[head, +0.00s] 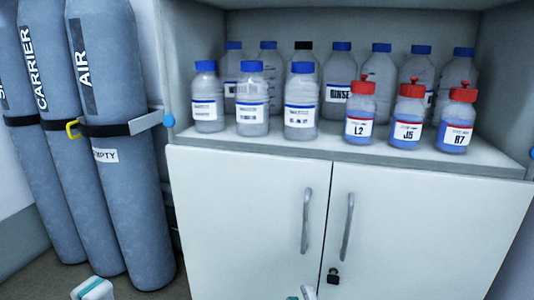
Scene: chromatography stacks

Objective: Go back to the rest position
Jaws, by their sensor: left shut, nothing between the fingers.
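My left gripper (304,293) shows only as a small white and teal piece at the bottom edge, in front of the lower cabinet doors. It is shut and empty, and most of it is cut off by the frame. A white part of my own arm with a teal stripe shows at the bottom left. My right gripper is not in view.
A cabinet shelf (330,150) holds several blue-capped bottles and three red-capped bottles, L2 (359,113), J5 (407,118) and R7 (457,120). Closed doors (240,220) with handles are below. Strapped gas cylinders (120,200) stand at the left.

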